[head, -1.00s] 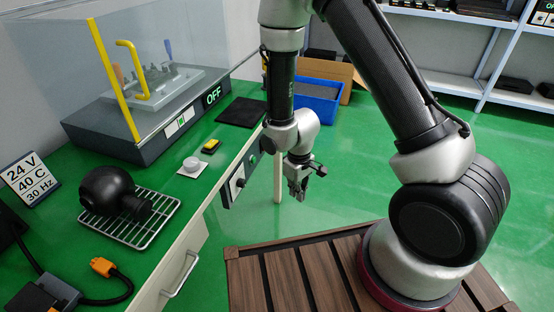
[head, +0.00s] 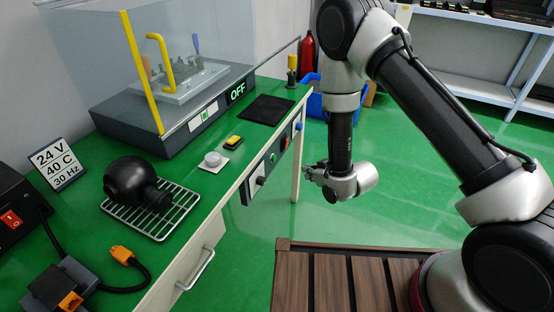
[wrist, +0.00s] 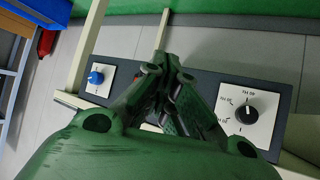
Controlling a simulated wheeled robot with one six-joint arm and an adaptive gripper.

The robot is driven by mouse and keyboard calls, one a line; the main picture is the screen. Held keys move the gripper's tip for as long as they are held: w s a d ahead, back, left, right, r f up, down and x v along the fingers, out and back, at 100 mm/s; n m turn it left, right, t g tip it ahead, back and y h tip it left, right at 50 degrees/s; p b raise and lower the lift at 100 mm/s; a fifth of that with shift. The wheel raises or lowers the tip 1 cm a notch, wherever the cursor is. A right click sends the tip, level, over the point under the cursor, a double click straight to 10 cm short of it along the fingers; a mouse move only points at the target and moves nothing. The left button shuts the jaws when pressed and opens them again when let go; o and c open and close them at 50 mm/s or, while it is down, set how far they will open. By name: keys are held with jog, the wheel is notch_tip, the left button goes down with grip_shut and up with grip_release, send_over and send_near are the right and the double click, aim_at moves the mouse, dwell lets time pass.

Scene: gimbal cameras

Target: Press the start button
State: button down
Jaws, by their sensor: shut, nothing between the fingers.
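A dark control panel (head: 273,165) is on the bench's front edge. In the head view it carries a small green button (head: 272,157), a red control (head: 284,143), a blue knob (head: 298,126) and a black dial (head: 262,181). I cannot read which one is marked start. My gripper (head: 307,173) is shut and empty, pointing left toward the panel, seemingly with a gap. In the wrist view my gripper (wrist: 162,62) covers the panel's middle, between the blue knob (wrist: 96,77) and the black dial (wrist: 241,113). The green button is hidden there.
A drawer handle (head: 196,268) sticks out.

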jog(key=w+a, duration=0.3)
jog(key=a, duration=0.5)
jog(key=shift+a, duration=0.2)
dwell(1.5)
jog(key=shift+w+a, duration=0.1)
jog(key=shift+a, duration=0.25)
jog(key=shift+w+a, duration=0.15)
jog(key=shift+a, duration=0.3)
dwell(0.5)
dwell(0.4)
jog(key=shift+s+d, duration=0.3)
jog(key=shift+d, duration=0.5)
jog(key=shift+s+d, duration=0.3)
jog(key=shift+d, duration=0.5)
jog(key=shift+s+d, duration=0.25)
jog(key=shift+d, duration=0.55)
jog(key=shift+s+d, duration=0.3)
jog(key=shift+d, duration=0.5)
